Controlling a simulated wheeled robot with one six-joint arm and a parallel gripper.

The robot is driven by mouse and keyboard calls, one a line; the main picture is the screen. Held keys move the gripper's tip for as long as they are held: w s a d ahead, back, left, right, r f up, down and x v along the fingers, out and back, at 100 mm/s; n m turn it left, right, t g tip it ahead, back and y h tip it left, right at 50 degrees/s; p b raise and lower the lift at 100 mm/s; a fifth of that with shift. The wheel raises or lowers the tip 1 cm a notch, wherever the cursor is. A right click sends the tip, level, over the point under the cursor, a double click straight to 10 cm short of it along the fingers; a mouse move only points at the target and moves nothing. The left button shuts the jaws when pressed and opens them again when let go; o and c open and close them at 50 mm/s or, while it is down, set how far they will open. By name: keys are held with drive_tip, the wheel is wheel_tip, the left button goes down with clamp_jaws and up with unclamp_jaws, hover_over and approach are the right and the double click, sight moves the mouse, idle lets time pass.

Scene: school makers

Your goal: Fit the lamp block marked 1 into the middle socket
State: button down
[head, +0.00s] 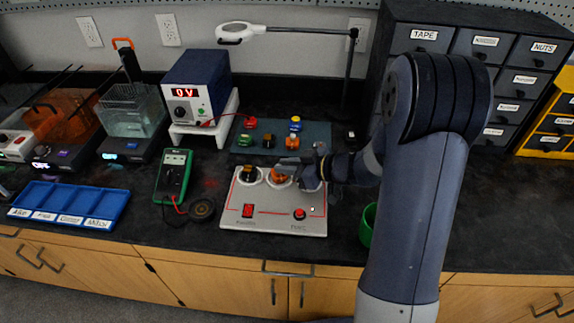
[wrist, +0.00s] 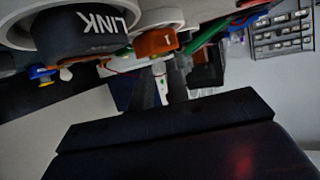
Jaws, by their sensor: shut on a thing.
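The orange lamp block marked 1 (wrist: 157,42) is between my gripper's fingertips (wrist: 160,75) in the wrist view. My gripper (head: 292,167) is shut on it, over the white panel (head: 262,222). In the head view the orange block (head: 279,178) shows at the middle socket, partly hidden by the fingers. I cannot tell whether it is seated or just above. A black block marked LINK (wrist: 95,25) sits in the left socket; it also shows in the head view (head: 248,174). The right socket (head: 309,184) is mostly hidden by my gripper.
Behind the panel, a dark mat (head: 317,135) holds several coloured blocks. A power supply (head: 198,82) and a green multimeter (head: 173,175) stand to the left. A green cup (head: 367,226) is close to my arm on the right. A magnifier lamp arm (head: 290,29) spans the back.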

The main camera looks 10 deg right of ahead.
drive_tip(key=shift+f, duration=0.5)
drive_tip(key=c, duration=1.6)
unclamp_jaws()
drive_tip(key=shift+c, duration=0.2)
drive_tip(key=shift+r, duration=0.1)
drive_tip(key=shift+p+v, duration=0.65)
drive_tip(key=shift+v, duration=0.55)
drive_tip(key=shift+p+v, duration=2.55)
drive_tip(key=shift+v, duration=1.75)
